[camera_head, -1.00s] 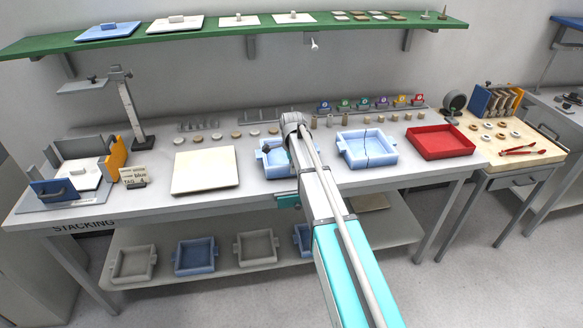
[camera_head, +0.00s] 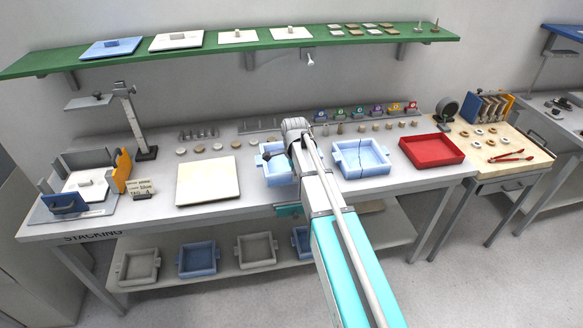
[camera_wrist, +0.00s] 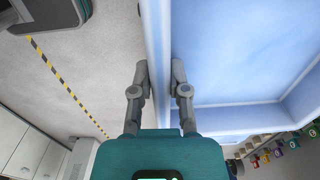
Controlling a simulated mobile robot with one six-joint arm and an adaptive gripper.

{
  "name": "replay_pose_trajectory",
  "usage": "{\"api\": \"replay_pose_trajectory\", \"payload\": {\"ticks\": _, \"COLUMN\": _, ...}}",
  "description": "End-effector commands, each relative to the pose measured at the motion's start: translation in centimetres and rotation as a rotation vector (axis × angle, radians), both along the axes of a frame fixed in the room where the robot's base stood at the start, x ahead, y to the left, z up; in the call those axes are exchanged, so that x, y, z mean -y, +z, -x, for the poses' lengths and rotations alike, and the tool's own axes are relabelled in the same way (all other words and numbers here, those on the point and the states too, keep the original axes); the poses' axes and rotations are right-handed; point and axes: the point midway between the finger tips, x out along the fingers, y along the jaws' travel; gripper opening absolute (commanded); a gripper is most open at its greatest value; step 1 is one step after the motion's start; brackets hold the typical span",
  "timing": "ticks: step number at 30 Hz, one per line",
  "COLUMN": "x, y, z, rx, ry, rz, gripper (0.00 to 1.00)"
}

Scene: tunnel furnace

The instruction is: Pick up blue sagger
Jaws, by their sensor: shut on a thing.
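A light blue sagger (camera_head: 276,177) is on or just above the middle of the workbench in the head view, partly hidden behind my arm. In the wrist view, my gripper (camera_wrist: 159,75) is shut on its blue wall (camera_wrist: 157,35), with one finger on each side. The sagger's blue inside (camera_wrist: 230,50) fills the right of that view. I cannot tell whether its base touches the bench. A second blue sagger (camera_head: 346,170), with a dark crack-like line in it, stands on the bench to the right.
A red tray (camera_head: 432,163) is farther right. A pale board (camera_head: 207,180) lies to the left. Small pieces and coloured tags (camera_head: 358,112) line the back. Several saggers, including a grey one (camera_head: 139,266), sit on the lower shelf. A green shelf (camera_head: 230,48) hangs above.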

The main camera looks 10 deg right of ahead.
Motion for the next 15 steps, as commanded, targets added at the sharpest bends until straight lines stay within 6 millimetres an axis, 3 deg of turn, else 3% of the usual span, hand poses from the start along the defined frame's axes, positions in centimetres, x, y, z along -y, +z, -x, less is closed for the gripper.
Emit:
{"api": "replay_pose_trajectory", "payload": {"ticks": 1, "x": 0.0, "y": 0.8, "z": 1.4, "rx": 0.002, "ry": 0.0, "rz": 0.0, "gripper": 0.0}}
{"api": "replay_pose_trajectory", "payload": {"ticks": 6, "x": 0.0, "y": 1.8, "z": 3.7, "rx": 0.002, "ry": 0.0, "rz": 0.0, "gripper": 0.0}}
{"api": "replay_pose_trajectory", "payload": {"ticks": 15, "x": 0.0, "y": 2.7, "z": 5.9, "rx": 0.002, "ry": 0.0, "rz": 0.0, "gripper": 0.0}}
